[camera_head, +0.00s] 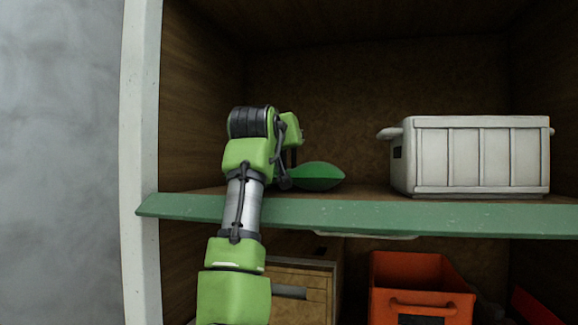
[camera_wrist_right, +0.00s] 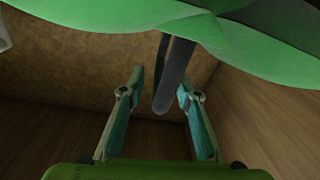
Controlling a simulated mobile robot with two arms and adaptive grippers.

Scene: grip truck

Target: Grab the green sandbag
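The green sandbag (camera_head: 318,177) lies on the upper shelf, just right of my right arm's wrist, which hides its left end. In the right wrist view the sandbag (camera_wrist_right: 110,18) fills the top edge, close to the camera. A dark strap-like bar (camera_wrist_right: 174,78) runs from it down between the fingers of my right gripper (camera_wrist_right: 161,84). These fingers are apart on either side of the bar, with gaps visible, so the gripper is open. In the head view the fingers are mostly hidden behind the wrist. My left gripper is not in view.
A white ribbed crate (camera_head: 480,155) stands to the right on the same shelf (camera_head: 350,215), with a gap between it and the sandbag. A white post (camera_head: 140,100) bounds the shelf at left. Below are a wooden box (camera_head: 302,280) and an orange bin (camera_head: 420,285).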

